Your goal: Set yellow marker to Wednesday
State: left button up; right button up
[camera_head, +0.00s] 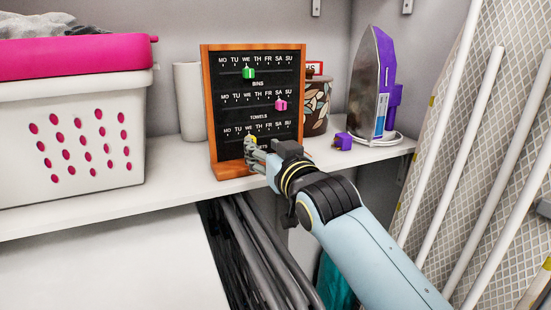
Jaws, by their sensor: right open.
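The wooden-framed black day board (204,100) stands on the white shelf. It has three rows of day labels, each with a coloured marker. The yellow marker (252,139) is in the bottom row, roughly under WE, and partly covered by my gripper. The green marker (248,73) sits near WE in the top row and the pink marker (281,105) near SA in the middle row. My right gripper (252,150) is open at the yellow marker; I cannot tell whether its fingers touch it. It hides part of the bottom row's name. My left gripper is not in view.
A white laundry basket (75,140) with a pink rim stands left of the board, and a white cylinder (189,100) stands behind. A patterned pot (317,105), a purple plug (343,141) and an iron (371,85) are on the right. Poles (448,130) lean farther right.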

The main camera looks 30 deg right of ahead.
jog(key=s, duration=0.6)
jog(key=shift+s+a, duration=0.2)
jog(key=shift+s, duration=0.15)
